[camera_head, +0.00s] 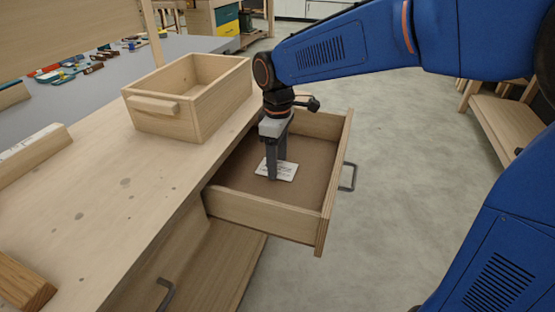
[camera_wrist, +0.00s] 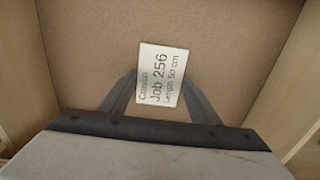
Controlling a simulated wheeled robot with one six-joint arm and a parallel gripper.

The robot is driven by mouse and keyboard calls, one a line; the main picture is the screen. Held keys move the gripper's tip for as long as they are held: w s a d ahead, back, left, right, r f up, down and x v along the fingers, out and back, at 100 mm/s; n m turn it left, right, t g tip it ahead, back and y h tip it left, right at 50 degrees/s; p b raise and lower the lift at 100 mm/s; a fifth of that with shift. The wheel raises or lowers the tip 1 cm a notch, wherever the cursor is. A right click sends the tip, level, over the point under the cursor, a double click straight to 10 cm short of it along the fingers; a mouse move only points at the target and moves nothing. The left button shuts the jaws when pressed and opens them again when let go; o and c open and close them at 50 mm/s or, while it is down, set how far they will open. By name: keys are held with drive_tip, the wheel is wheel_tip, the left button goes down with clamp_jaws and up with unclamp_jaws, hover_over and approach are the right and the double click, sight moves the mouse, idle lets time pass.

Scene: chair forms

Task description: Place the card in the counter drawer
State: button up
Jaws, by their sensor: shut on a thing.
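The card (camera_head: 284,171) is small and white with dark print. In the wrist view the card (camera_wrist: 162,76) reads "Job 256". The counter drawer (camera_head: 262,211) is pulled out from the wooden counter and has a brown floor. My gripper (camera_head: 274,172) points down inside the drawer, its fingers shut on the card. In the wrist view the fingers of my gripper (camera_wrist: 162,92) stand at either side of the card's near part. The card is inside the drawer's walls, at or close above the floor; I cannot tell if it touches.
A wooden open box (camera_head: 165,121) stands on the counter top (camera_head: 110,195), left of the drawer. The drawer's metal handle (camera_head: 348,177) sticks out to the right. A wooden block (camera_head: 22,284) lies at the front left. The concrete floor right of the drawer is clear.

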drive_tip(key=shift+f, duration=0.1)
drive_tip(key=o, duration=1)
wheel_tip(320, 180, up, 12)
